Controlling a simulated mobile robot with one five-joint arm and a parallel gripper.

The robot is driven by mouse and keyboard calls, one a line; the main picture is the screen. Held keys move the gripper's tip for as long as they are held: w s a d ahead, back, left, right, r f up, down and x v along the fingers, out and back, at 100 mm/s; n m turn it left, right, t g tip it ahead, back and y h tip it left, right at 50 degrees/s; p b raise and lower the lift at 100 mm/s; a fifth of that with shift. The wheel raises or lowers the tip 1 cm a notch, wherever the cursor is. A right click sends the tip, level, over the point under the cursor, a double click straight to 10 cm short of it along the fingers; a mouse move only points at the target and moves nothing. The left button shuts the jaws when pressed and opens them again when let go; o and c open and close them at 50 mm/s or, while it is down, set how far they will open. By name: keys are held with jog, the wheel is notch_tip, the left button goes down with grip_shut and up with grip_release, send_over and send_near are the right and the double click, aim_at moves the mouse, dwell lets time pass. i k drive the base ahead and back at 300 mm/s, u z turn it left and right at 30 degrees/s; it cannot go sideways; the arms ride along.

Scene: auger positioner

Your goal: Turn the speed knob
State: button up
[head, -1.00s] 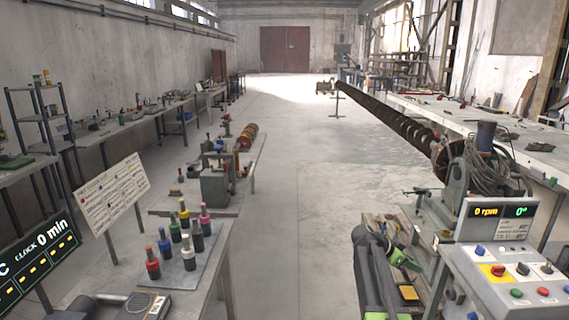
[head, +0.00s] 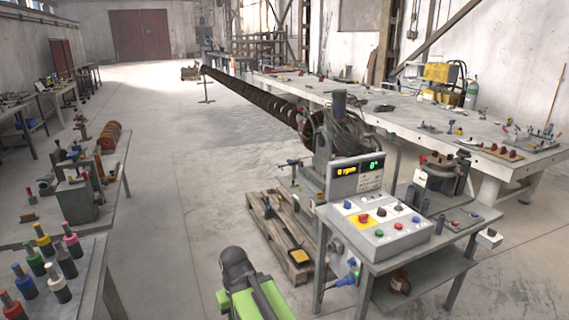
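A sloped control panel (head: 337,228) stands on a grey metal table right of centre. Its top carries a blue knob (head: 347,205), a red knob on a yellow plate (head: 363,217), dark knobs (head: 381,212) and a row of green and red buttons (head: 398,226). I cannot read which knob is the speed knob. The display (head: 357,176) behind them reads 0 rpm in yellow and 0° in green. Part of my green and dark arm shows at the bottom, left of the panel and apart from it. My gripper itself is not visible.
A long auger (head: 255,97) runs from behind the panel into the distance. A wooden pallet (head: 274,236) lies on the floor left of the panel's table. A bench with coloured-top bottles (head: 60,290) stands at the left. Open floor (head: 200,200) lies between.

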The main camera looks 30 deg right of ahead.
aim_at(399, 208)
jog(key=z, duration=1.35)
